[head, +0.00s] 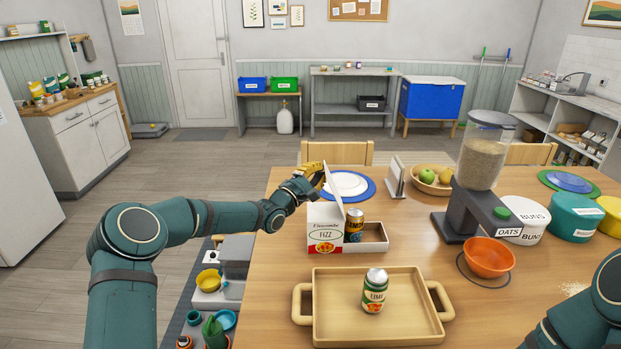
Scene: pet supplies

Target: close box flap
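A dark can with a gold label (354,226) stands in that compartment. The white box flap (333,187) stands up and leans over the box. My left gripper (316,180) is at the upper left of the flap, close to it; I cannot tell whether they touch. Its fingers are small and partly hidden, so their opening is unclear. My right arm shows at the lower right, but its gripper is out of view.
A wooden tray (410,325) with a green and white can (375,291) is in front of the box. A blue-rimmed plate (367,192) lies behind it. An orange bowl (489,257) and an oats dispenser (482,160) stand to the right.

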